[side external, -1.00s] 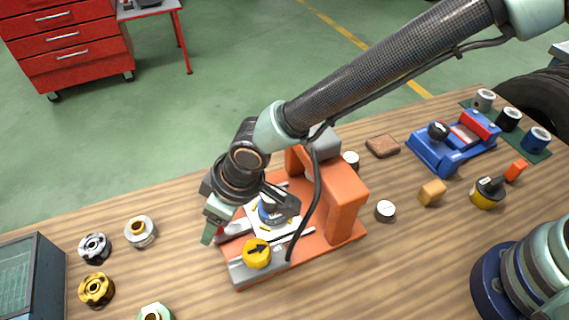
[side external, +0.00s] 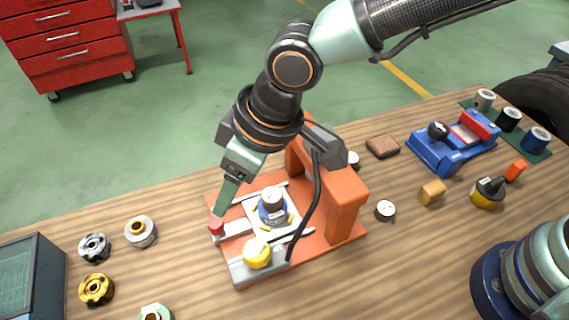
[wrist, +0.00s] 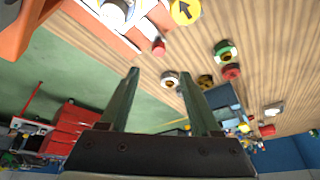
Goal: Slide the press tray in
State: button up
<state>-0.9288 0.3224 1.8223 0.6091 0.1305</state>
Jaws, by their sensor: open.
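The orange press (side external: 345,205) stands on the wooden table. Its pale tray (side external: 256,223) lies between two silver rails on the base and bears a blue and dark round part (side external: 272,206). A grey handle with a red knob (side external: 216,226) sticks out at the tray's left end; the knob also shows in the wrist view (wrist: 158,46). My gripper (side external: 222,207) points down with its fingertips close at the knob; I cannot tell whether they touch it. In the wrist view my gripper (wrist: 160,76) has its two fingers apart with nothing between them.
A yellow button (side external: 257,254) sits on the press's front corner, beside a black cable. Several round parts lie left, including a gold one (side external: 96,289), near a grey bin (side external: 35,280). A blue fixture (side external: 452,148) and small blocks stand right. The table's front middle is clear.

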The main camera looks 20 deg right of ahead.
aim_at(216, 225)
jog(key=x, duration=1.2)
jog(key=shift+w+f, duration=0.1)
dwell(0.4)
jog(key=c, duration=1)
grip_shut()
